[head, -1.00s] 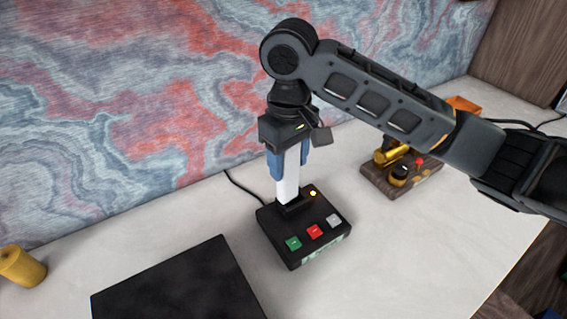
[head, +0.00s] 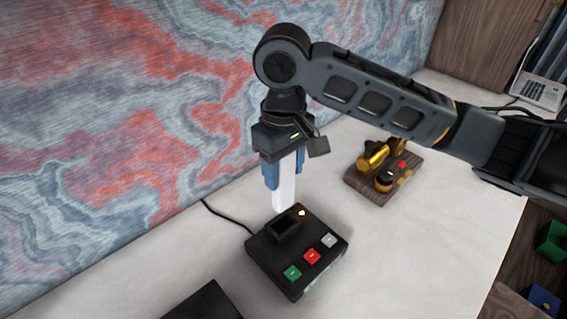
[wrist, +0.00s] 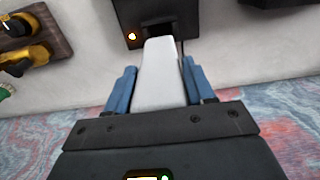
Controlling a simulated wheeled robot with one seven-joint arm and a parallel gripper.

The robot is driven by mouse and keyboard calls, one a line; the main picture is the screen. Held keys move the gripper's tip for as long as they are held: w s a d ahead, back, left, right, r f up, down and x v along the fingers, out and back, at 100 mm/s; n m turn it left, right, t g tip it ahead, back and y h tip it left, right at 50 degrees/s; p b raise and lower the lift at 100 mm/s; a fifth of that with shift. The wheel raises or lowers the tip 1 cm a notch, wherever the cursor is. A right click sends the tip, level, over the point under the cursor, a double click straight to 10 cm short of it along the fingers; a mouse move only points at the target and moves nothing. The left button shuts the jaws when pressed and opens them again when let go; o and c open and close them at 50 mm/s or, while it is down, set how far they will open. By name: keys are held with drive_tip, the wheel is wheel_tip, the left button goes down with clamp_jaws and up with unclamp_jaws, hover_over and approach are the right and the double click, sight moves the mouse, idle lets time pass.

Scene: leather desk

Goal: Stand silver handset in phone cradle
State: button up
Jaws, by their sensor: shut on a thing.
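My gripper (head: 286,172) has blue fingers shut on the silver handset (head: 284,195), a pale upright bar pointing down. The phone cradle (head: 262,258) is a black box with green, red and grey buttons, a lit lamp and a raised slot at its back. The handset's lower end is just above and behind the slot, and the dark slot opening shows clear of it. In the wrist view the handset (wrist: 160,75) lies between the fingers (wrist: 157,95), its far end close to the slot of the cradle (wrist: 187,18). Whether they touch is hard to tell.
A wooden stand with brass parts (head: 380,172) is behind and right of the cradle. A black flat object (head: 203,303) lies at front left. A cable (head: 222,217) runs behind the cradle. The desk (head: 165,250) left of the cradle is clear.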

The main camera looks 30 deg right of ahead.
sight(284, 201)
drive_tip(key=shift+f+b, duration=1.25)
drive_tip(key=shift+f, duration=1.4)
drive_tip(key=shift+p, duration=0.85)
drive_tip(key=shift+f+b, duration=1.05)
drive_tip(key=shift+f, duration=1)
drive_tip(key=o, duration=1.4)
drive_tip(key=shift+c, duration=0.2)
wheel_tip(284, 201, up, 7)
drive_tip(key=shift+r+p, duration=0.15)
drive_tip(key=shift+p, duration=0.25)
drive_tip(key=shift+r, duration=0.25)
